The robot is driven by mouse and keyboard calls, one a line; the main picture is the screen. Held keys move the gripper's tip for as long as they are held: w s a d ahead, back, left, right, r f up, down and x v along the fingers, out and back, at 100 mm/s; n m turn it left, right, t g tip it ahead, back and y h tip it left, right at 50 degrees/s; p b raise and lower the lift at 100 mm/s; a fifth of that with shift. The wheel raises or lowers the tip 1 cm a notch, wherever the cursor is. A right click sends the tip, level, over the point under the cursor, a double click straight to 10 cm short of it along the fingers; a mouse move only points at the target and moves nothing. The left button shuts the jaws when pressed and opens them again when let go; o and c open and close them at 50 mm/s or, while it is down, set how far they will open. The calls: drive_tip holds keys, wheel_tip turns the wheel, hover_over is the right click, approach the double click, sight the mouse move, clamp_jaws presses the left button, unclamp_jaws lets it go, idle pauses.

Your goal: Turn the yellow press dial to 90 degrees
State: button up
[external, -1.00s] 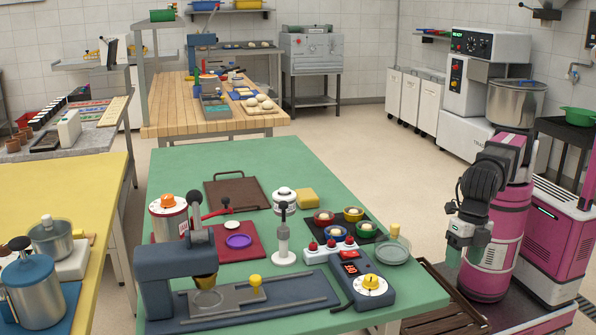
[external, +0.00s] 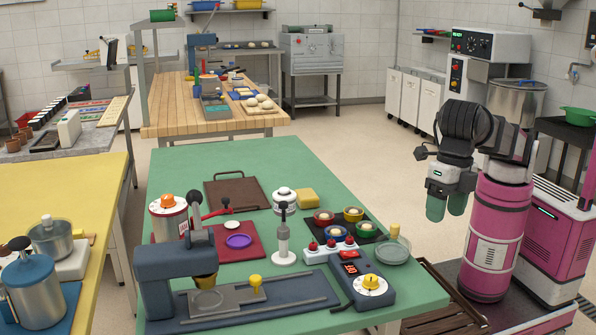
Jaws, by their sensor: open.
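The yellow press dial (external: 371,282) sits on a round white scale plate on top of the dark blue control box (external: 352,295), near the right front of the green table (external: 240,163). The box has a red lit display (external: 350,268). My gripper (external: 448,207) hangs in the air to the right of the table, with its two green fingers pointing down. It is open and empty, above and to the right of the dial and well apart from it.
A dark blue press (external: 172,262) stands left of the box. A dark slatted rack (external: 450,292) lies below the table's right edge.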

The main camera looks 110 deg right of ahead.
sight(371, 277)
drive_tip(key=w+d+f+m+g, duration=0.1)
drive_tip(key=w+f+m, duration=0.1)
drive_tip(key=w, duration=0.5)
drive_tip(key=w+d+f+m, duration=0.1)
drive_tip(key=w+d+f, duration=0.1)
drive_tip(key=w, duration=0.5)
drive_tip(key=shift+h, duration=0.4)
drive_tip(key=f, duration=1)
drive_tip(key=shift+s+a+f, duration=0.1)
drive_tip(key=shift+s+f, duration=0.1)
drive_tip(key=shift+f, duration=0.1)
drive_tip(key=c, duration=0.9)
